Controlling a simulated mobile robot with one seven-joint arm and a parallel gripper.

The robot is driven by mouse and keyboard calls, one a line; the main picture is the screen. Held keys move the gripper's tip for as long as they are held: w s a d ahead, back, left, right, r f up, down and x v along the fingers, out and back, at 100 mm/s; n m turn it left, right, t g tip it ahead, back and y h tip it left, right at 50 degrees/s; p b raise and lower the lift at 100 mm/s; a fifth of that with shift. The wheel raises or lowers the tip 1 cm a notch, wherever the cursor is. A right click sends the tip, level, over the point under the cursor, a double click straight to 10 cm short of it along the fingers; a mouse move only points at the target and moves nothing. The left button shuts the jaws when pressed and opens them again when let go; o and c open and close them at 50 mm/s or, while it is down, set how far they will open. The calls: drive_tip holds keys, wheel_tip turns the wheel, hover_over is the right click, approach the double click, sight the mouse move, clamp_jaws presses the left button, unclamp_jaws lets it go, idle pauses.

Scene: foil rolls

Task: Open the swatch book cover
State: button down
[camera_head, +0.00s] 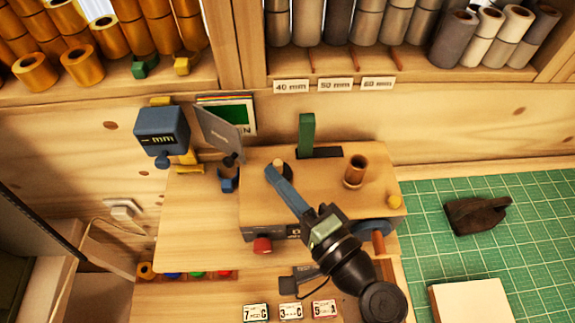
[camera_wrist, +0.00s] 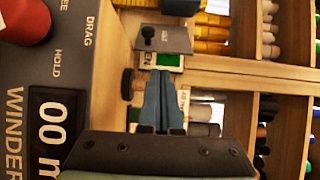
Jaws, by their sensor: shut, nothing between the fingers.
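The swatch book stands against the back wall, left of the winder. Its grey cover (camera_head: 222,134) is swung partly out at an angle, and a green page (camera_head: 236,113) shows behind it. A dark knob (camera_head: 234,159) sits at the cover's lower edge. In the wrist view the cover (camera_wrist: 172,40), its black knob (camera_wrist: 148,32) and a strip of green page (camera_wrist: 168,60) lie beyond the fingertips. My gripper (camera_head: 271,170) is shut and empty over the winder's left part, apart from the cover and to its right. Its blue-grey fingers (camera_wrist: 166,74) are together in the wrist view.
A blue "mm" display (camera_head: 161,131) stands left of the book. The wooden winder (camera_head: 325,185) carries a green upright (camera_head: 306,134) and a brown tube (camera_head: 355,171). A red knob (camera_head: 262,246) is on its front. Shelves of rolls line the back. The green mat (camera_head: 470,265) holds a dark cloth.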

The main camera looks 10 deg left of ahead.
drive_tip(key=p+x, duration=0.2)
drive_tip(key=x, duration=0.5)
drive_tip(key=shift+w, duration=0.2)
drive_tip(key=shift+s, duration=0.1)
drive_tip(key=shift+s+a+m+t+h, duration=0.15)
drive_tip(key=shift+s+m+t+h, duration=0.15)
drive_tip(key=shift+m+t+h, duration=0.15)
